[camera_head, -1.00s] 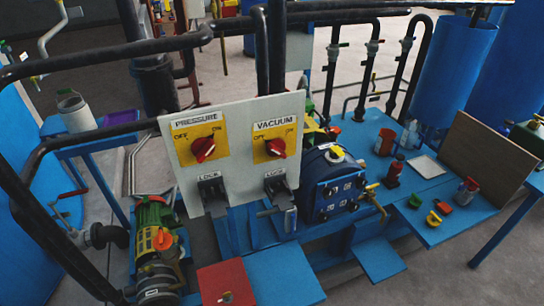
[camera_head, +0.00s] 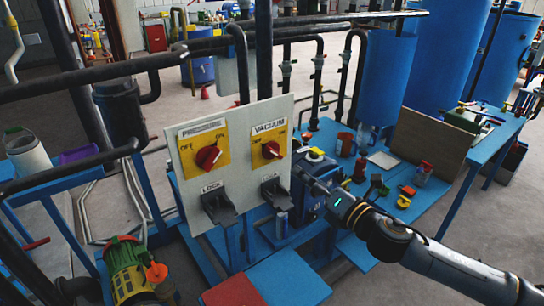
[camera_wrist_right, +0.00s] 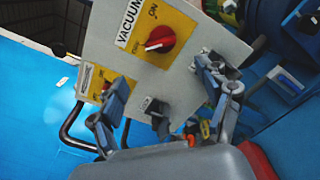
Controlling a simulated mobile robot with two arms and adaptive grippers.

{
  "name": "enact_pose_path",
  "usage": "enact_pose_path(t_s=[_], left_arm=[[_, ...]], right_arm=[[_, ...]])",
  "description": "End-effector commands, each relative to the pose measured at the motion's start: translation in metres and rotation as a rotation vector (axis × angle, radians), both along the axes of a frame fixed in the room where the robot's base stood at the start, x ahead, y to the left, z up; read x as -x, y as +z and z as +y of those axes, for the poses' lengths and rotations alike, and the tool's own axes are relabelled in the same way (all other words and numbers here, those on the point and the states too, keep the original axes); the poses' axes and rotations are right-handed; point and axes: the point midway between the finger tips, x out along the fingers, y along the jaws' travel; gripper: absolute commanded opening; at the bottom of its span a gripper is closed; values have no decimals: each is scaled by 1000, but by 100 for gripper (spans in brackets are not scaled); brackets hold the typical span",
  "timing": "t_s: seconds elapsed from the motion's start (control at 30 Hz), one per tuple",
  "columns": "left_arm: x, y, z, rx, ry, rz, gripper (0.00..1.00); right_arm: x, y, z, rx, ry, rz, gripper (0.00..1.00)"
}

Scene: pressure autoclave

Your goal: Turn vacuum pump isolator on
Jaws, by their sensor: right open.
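The vacuum isolator is a red rotary knob (camera_head: 271,150) on a yellow plate under a "VACUUM" label, with OFF and ON marks. The knob also shows in the right wrist view (camera_wrist_right: 160,39), with a pale mark on its lower left; I cannot tell its exact setting. My right gripper (camera_head: 304,174) is to the right of the panel, below the level of the knob. In the right wrist view its two fingers (camera_wrist_right: 162,72) are spread wide with nothing between them, and the knob appears beyond the fingertips. My left gripper is not in view.
The grey panel (camera_head: 243,113) also carries the pressure isolator knob (camera_head: 208,157) on the left. Black lock brackets (camera_head: 219,207) stick out below the knobs. Black pipes cross left of and behind the panel. A blue bench (camera_head: 375,237) with small coloured items stands right.

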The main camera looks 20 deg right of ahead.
Motion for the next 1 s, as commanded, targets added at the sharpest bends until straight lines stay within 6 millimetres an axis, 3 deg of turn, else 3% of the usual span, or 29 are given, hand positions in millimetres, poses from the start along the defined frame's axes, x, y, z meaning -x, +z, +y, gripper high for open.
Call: enact_pose_path(t_s=[0.2,0.6,0.8,1.0], left_arm=[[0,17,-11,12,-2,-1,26],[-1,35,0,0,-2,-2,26],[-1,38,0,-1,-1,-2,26],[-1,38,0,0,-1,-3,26]], right_arm=[[-35,6,12,-8,-1,-2,77],[-105,2,38,-7,-1,2,77],[-120,1,44,-7,0,2,77],[-123,-1,45,-5,0,3,77]])
